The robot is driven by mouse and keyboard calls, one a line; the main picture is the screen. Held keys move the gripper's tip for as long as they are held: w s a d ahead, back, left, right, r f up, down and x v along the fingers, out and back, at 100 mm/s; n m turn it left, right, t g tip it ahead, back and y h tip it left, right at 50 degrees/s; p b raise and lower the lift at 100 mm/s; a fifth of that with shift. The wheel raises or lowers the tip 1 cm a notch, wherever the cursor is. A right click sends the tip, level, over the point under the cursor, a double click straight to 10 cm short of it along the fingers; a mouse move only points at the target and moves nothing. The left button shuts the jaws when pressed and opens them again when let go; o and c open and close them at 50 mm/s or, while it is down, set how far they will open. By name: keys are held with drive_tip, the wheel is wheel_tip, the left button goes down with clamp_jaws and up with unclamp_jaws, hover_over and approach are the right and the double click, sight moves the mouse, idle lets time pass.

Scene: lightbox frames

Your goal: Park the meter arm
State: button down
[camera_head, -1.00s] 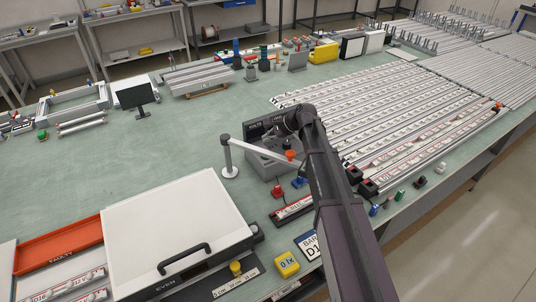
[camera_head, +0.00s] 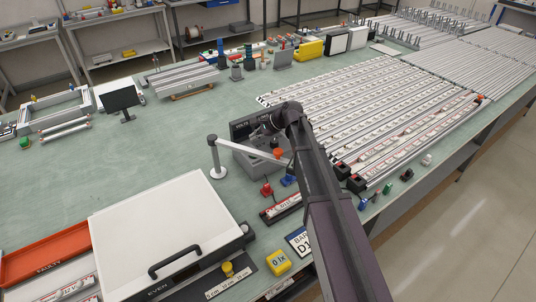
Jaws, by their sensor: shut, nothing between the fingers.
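The meter arm (camera_head: 250,149) is a pale flat bar. Its left end sits on a white upright post (camera_head: 216,158) with a round foot on the green bench. The bar runs right, across the front of a grey meter box (camera_head: 249,161), to an orange knob (camera_head: 278,153); my arm covers the area just right of the knob. My gripper (camera_head: 266,131) is shut and empty, over the meter box and behind the bar. My own arm link hides part of it, and I cannot tell whether it touches anything.
A white-lidded box (camera_head: 160,225) with a black handle stands front left, beside an orange tray (camera_head: 45,252). Rows of light bars (camera_head: 390,115) fill the right. The bench (camera_head: 120,160) left of the post is clear.

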drive_tip(key=c, duration=1.4)
unclamp_jaws()
drive_tip(key=c, duration=0.7)
unclamp_jaws()
drive_tip(key=shift+r, duration=0.1)
drive_tip(key=o, duration=0.4)
drive_tip(key=shift+s+r+p, duration=0.2)
drive_tip(key=shift+p, duration=0.25)
drive_tip(key=shift+o, duration=0.2)
drive_tip(key=shift+s+d+r+p, duration=0.1)
drive_tip(key=shift+s+r+p, duration=0.1)
drive_tip(key=shift+r+p, duration=0.15)
drive_tip(key=s+d+r+g+h+p, duration=0.1)
drive_tip(key=s+d+r+h+p, duration=0.25)
drive_tip(key=s+r+p, duration=0.55)
wheel_tip(320, 180, up, 8)
drive_tip(key=m+g+h+p, duration=0.15)
drive_tip(key=h+p, duration=0.45)
drive_tip(key=p, duration=0.7)
hover_over(278, 150)
drive_tip(key=shift+s+f+m+y, duration=0.1)
drive_tip(key=shift+f+m+y, duration=0.05)
drive_tip(key=shift+m+y, duration=0.1)
drive_tip(key=shift+f, duration=0.25)
wheel_tip(278, 150, down, 13)
drive_tip(key=b, duration=1.3)
drive_tip(key=shift+f+b, duration=0.15)
drive_tip(key=shift+b, duration=0.25)
